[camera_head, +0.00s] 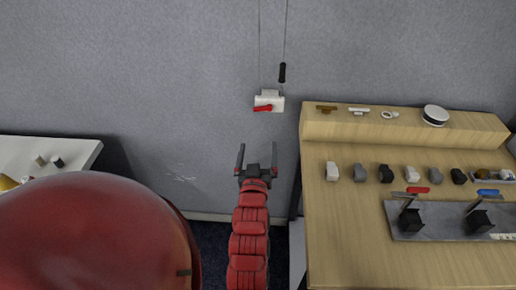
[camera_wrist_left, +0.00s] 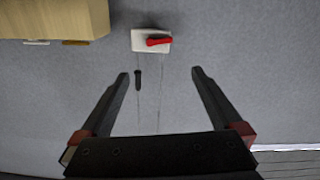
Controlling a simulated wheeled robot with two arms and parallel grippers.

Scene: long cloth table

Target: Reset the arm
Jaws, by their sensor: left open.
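My left arm, with red links, reaches up the middle of the head view. Its gripper (camera_head: 256,165) is open and empty, in front of the grey wall and left of the wooden table. In the left wrist view the two dark fingers (camera_wrist_left: 159,75) stand wide apart with nothing between them but wall and cords farther back. My right gripper is not in view. A large red rounded shape fills the lower left of the head view and hides what lies behind it.
A white box with a red lever (camera_head: 268,102) is on the wall above the gripper. The wooden table (camera_head: 345,250) at right holds several small blocks, a grey tray (camera_head: 440,212) and a raised shelf (camera_head: 400,125). A white table (camera_head: 75,150) stands at left.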

